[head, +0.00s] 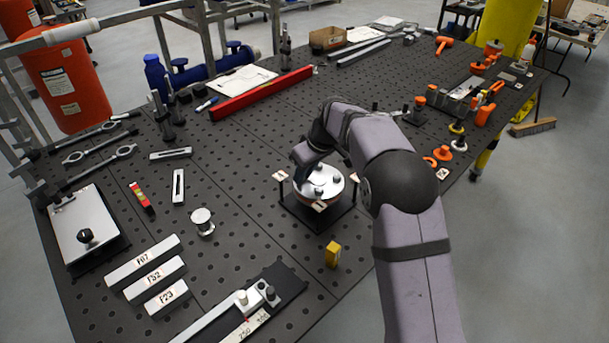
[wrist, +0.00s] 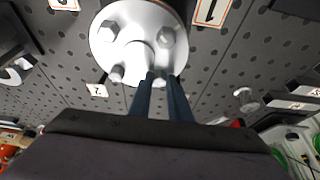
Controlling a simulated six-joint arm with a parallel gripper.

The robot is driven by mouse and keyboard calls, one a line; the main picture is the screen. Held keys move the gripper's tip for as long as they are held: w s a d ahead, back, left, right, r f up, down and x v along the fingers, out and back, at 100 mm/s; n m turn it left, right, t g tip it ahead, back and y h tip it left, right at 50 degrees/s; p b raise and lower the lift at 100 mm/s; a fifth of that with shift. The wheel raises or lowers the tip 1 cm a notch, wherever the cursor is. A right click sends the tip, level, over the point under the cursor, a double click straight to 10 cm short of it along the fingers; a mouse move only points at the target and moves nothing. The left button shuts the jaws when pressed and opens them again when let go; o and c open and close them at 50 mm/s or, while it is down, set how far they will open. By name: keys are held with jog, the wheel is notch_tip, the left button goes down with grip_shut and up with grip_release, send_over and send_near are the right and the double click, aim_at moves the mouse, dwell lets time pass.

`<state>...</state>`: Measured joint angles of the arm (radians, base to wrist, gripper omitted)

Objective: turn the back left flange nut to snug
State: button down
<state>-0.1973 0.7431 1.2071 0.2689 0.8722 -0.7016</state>
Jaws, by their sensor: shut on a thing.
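A round silver flange (head: 330,183) sits on a dark square stand in the middle of the table in the head view. The wrist view shows its face (wrist: 137,18) from close up, with a hub and several nuts around it. My gripper (head: 302,172) comes down at the flange's back left edge. In the wrist view its two dark fingers stand on either side of one nut (wrist: 160,81), shut on it. That back left nut is mostly hidden by the fingers. Other nuts show apart from the gripper, one at left (wrist: 110,31) and one at right (wrist: 167,35).
Small numbered tags (head: 319,206) stand around the flange. A yellow block (head: 333,254) stands in front of it, and a silver spool (head: 202,221) stands to the left. A red bar (head: 262,93) lies behind. My arm covers the table to the right of the flange.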

jog(key=shift+a+r+m, duration=0.1)
jog(key=shift+m, duration=0.6)
jog(key=shift+t, duration=0.3)
jog(key=c, duration=1.6)
grip_release()
jog(key=shift+c, duration=0.2)
jog(key=shift+d, duration=0.2)
